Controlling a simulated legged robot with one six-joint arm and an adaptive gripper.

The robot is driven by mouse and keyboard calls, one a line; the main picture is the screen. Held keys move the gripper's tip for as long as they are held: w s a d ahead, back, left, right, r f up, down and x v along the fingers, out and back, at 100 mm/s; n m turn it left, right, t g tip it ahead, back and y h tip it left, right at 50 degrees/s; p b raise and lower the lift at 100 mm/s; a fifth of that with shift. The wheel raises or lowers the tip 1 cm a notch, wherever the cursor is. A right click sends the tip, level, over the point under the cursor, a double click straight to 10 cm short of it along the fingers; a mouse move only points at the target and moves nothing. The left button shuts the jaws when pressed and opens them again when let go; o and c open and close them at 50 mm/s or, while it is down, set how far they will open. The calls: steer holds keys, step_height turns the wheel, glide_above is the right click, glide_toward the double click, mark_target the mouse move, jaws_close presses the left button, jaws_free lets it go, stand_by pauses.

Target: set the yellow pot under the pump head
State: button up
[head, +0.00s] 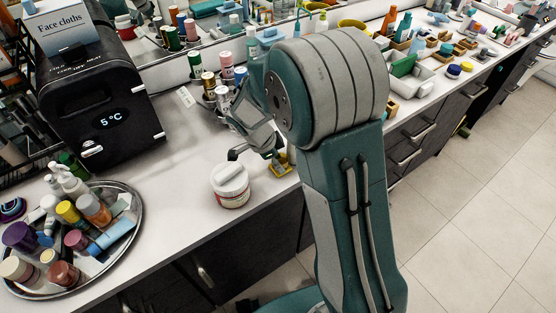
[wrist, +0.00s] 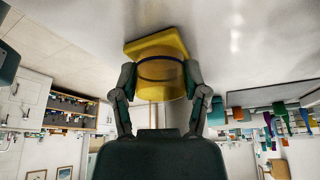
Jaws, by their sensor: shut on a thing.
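My gripper (wrist: 163,80) is shut on the yellow pot (wrist: 160,47), with one finger on each side of it in the wrist view. The pot has a squarish yellow end, a see-through amber body and a dark band. In the head view, the yellow pot (head: 283,168) shows only in part beside my arm, near the counter's front edge. I cannot tell whether it touches the counter. A dark, bent, spout-like shape (head: 237,153) shows left of the pot; I cannot tell whether it is the pump head or part of my gripper.
A white-lidded jar (head: 230,186) with a red-and-white label stands just left of the pot. A round tray (head: 133,235) with many bottles is at the left. A black mini fridge (head: 105,100) stands behind it. Several bottles (head: 210,85) crowd behind my gripper. Counter between tray and jar is clear.

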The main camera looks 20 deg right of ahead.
steer(key=o, duration=1.1)
steer(key=v, duration=1.2)
steer(key=shift+s+d+r+n+t+y, duration=0.9)
steer(key=shift+s+r+n, duration=0.8)
steer(key=shift+s+n, duration=1.65)
steer(key=shift+s+d+r+n+t+y, duration=0.65)
steer(key=shift+s+r+n+t, duration=0.75)
steer(key=shift+s+n, duration=1.95)
steer(key=shift+s+d+r+n+t+y, duration=0.75)
steer(key=shift+s+r+n, duration=1.6)
steer(key=shift+s, duration=1.6)
steer(key=shift+f+n, duration=0.35)
steer(key=shift+f, duration=0.05)
